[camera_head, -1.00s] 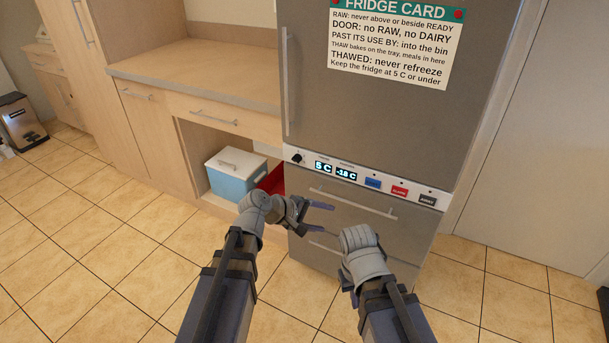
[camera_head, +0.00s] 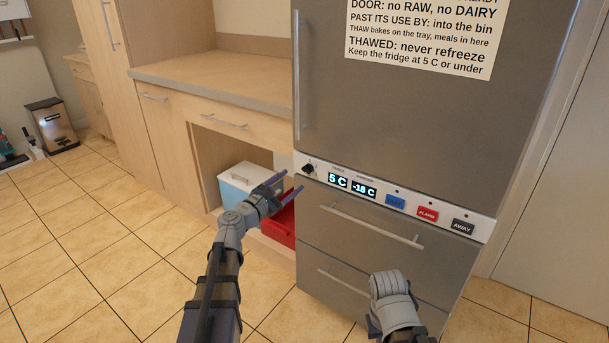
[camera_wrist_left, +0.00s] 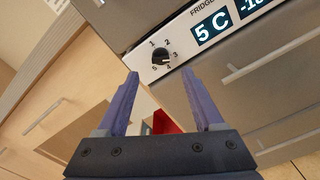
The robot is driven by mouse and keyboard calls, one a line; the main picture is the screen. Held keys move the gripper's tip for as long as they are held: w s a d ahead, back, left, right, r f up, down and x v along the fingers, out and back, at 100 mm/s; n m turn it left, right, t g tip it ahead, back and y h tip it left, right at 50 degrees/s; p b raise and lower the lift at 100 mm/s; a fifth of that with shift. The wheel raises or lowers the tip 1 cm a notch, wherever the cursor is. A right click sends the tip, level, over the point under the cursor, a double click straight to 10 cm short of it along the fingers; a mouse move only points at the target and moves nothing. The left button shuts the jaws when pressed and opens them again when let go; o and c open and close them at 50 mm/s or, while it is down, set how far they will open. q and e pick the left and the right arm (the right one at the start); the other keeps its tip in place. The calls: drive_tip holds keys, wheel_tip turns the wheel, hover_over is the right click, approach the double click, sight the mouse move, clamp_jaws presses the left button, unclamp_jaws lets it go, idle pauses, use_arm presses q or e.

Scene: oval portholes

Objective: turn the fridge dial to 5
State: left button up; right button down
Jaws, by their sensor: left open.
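The fridge dial (camera_head: 308,169) is a small black knob at the left end of the white control strip. In the left wrist view the dial (camera_wrist_left: 160,55) has the numbers 1 to 5 around it; I cannot read clearly where its pointer stands. The display (camera_head: 338,181) beside it reads 5 C. My left gripper (camera_head: 292,181) is open and empty, just below and left of the dial in the head view. In the left wrist view the dial shows beyond and between its fingertips (camera_wrist_left: 160,73), apart from them. My right arm's wrist shows low in front of the drawers; its fingers are hidden.
The strip also has a -18 C display (camera_head: 364,189) and blue, red ALARM (camera_head: 427,214) and black AWAY buttons. Drawer handles (camera_head: 371,226) stick out below. A blue cooler (camera_head: 238,183) and a red object (camera_head: 280,222) sit in the open cabinet bay at left.

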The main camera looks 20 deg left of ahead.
sight(305, 171)
use_arm(q)
drive_tip(key=x, duration=0.7)
drive_tip(key=shift+w+d, duration=0.1)
drive_tip(key=shift+w, duration=0.05)
clamp_jaws()
idle(0.3)
